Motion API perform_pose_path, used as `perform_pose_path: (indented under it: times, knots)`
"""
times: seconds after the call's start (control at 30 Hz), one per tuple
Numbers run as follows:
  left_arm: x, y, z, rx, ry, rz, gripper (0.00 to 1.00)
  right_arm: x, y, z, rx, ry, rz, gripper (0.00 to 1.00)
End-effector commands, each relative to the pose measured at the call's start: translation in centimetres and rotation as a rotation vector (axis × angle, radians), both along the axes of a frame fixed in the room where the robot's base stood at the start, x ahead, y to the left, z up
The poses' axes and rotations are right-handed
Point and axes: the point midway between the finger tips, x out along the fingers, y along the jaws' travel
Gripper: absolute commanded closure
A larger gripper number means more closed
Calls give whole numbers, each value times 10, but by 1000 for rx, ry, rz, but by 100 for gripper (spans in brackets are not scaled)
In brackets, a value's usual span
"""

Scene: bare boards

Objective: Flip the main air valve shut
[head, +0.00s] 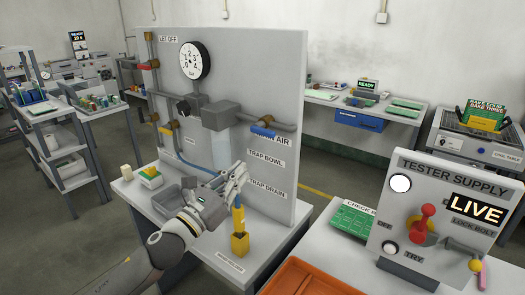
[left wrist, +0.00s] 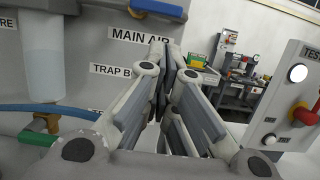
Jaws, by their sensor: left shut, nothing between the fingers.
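The main air valve shows as a blue lever (head: 263,132) on a brass-and-grey pipe at the right of the upright grey panel (head: 270,75), above the "MAIN AIR" label. The lever lies roughly along the pipe. In the left wrist view the lever (left wrist: 158,8) is at the top edge, partly cut off. My left gripper (head: 240,172) is shut and empty, in front of the panel, below the lever and near the "TRAP BOWL" and "TRAP DRAIN" labels. It is apart from the lever. Its fingers (left wrist: 168,52) point toward the panel's right side. My right gripper is not in view.
A pressure gauge (head: 192,60), a filter bowl (head: 220,147) and a blue hose (head: 196,169) are on the panel left of the lever. A yellow fitting (head: 239,243) stands below my gripper. A tester supply box (head: 438,215) and orange tray (head: 310,280) are at right.

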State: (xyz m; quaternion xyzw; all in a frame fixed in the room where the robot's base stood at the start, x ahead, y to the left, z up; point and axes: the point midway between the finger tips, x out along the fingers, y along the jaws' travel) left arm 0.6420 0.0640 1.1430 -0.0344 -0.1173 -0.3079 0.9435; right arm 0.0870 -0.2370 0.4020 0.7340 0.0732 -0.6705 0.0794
Motion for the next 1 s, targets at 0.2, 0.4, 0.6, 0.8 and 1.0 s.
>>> perform_pose_path:
  times: [0.2, 0.4, 0.6, 0.8, 1.0]
  knots:
    - [0, 0, 0, -4, 3, 1, 100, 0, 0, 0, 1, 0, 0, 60]
    - [10, -7, 5, -6, 3, 1, 100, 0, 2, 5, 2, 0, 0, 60]
    - [36, -27, 15, -10, 5, 0, 100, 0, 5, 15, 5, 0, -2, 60]
    - [61, -45, 21, -7, 4, 1, 100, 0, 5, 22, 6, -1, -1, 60]
    - [75, -54, 23, -6, 6, 1, 100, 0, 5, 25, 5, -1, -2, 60]
